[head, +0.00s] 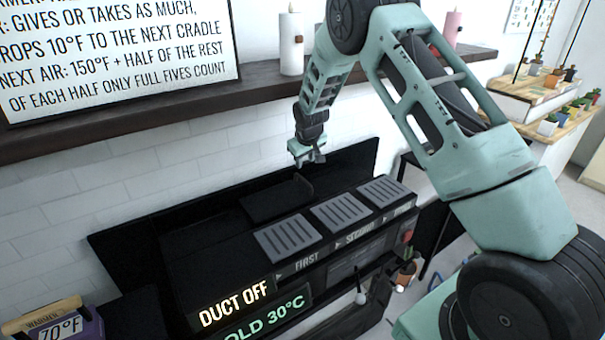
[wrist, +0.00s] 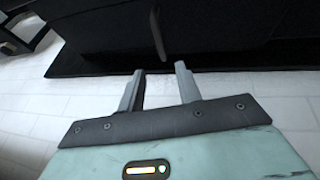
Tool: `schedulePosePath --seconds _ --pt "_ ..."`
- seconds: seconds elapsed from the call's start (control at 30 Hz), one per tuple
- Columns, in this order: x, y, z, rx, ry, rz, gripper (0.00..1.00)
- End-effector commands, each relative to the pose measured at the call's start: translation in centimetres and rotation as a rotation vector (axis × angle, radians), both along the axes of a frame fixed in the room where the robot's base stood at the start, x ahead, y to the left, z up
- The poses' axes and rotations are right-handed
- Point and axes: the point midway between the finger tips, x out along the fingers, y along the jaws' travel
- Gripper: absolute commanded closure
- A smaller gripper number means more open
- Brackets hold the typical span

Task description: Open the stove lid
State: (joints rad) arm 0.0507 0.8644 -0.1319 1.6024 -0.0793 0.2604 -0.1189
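The black stove (head: 190,255) stands against the tiled wall. On its top is a dark raised panel (head: 272,204) that looks like the lid, with a thin dark bar (head: 303,184) at its right end, likely its handle. Black on black hides the lid's exact edges and hinge. My gripper (head: 307,158) is just above and behind the bar, near the wall. In the wrist view my gripper (wrist: 160,72) has its fingers apart with nothing between them. A dark bar (wrist: 157,35) lies ahead, roughly in line with the gap, not touching the fingers.
Three grey slatted plates (head: 340,210) line the stove's front top, above the labels. A wooden shelf (head: 190,105) with a white candle (head: 291,42) and a sign (head: 110,50) runs above. A purple box reading 70°F (head: 62,322) stands at lower left.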

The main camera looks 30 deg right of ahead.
Motion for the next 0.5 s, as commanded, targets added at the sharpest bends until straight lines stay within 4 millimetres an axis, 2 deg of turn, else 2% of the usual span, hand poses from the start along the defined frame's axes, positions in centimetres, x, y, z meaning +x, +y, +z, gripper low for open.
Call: schedulePosePath --seconds 0.3,0.5 --pt "2.3 -1.0 -5.3 0.000 0.001 0.000 0.66" --pt "3.5 -1.5 -8.0 0.000 -0.001 0.000 0.66"
